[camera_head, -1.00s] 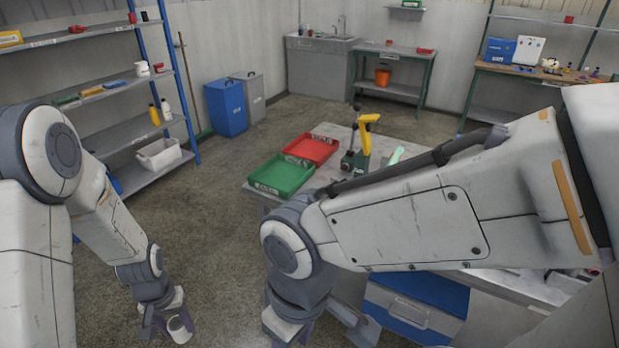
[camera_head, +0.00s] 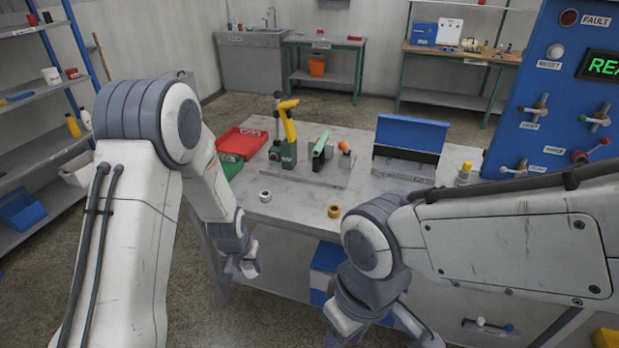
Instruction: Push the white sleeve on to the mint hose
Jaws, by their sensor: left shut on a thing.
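My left gripper (camera_head: 243,270) hangs at the left front edge of the workbench. It is shut on a small white piece, the white sleeve (camera_head: 250,269), mostly hidden by the fingers. A mint-coloured piece (camera_head: 321,144), which looks like the mint hose, stands tilted on the bench beside a green and yellow tool, well beyond and to the right of my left gripper. Its lower end is hard to make out. My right gripper (camera_head: 378,332) is low at the bench front, its fingers spread and empty, apart from both.
A blue control panel (camera_head: 550,95) rises at the right.

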